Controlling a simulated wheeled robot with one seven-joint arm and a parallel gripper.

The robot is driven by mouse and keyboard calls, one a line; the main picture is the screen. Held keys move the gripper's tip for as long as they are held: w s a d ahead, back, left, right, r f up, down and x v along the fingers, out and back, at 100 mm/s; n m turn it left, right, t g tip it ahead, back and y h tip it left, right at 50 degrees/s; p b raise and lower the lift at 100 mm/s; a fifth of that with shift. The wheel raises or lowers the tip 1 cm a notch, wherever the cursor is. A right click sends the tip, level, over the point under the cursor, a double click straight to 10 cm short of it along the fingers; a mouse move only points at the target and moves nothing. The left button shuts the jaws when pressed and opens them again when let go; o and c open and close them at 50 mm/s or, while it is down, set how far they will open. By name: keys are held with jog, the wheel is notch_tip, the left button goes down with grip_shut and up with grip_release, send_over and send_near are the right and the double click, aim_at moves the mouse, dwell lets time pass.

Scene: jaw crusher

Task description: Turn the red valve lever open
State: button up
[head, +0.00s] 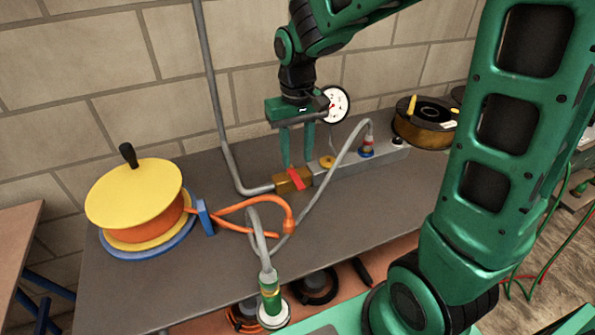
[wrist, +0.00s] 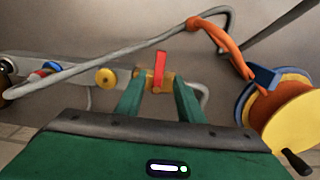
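The red valve lever (head: 296,180) sits on a brass valve body (head: 284,184) in the pipe line on the grey bench. In the wrist view the lever (wrist: 159,70) stands roughly upright in the picture, across the brass valve body (wrist: 149,80). My gripper (head: 298,164) points down over the valve. Its two green fingers are apart, with nothing held between them. In the wrist view the lever lies between the fingertips of my gripper (wrist: 158,88), slightly beyond them. I cannot tell whether a finger touches the valve.
A grey manifold (head: 358,166) with a gauge (head: 335,105) continues to the right of the valve. A grey hose (head: 340,165) loops close to my gripper. A yellow reel (head: 135,192) with orange hose stands at left. A dark round coil (head: 424,124) sits at back right against the block wall.

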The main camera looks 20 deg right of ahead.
aim_at(299, 179)
jog(key=shift+f, duration=3.15)
grip_shut()
jog(key=shift+d, duration=0.3)
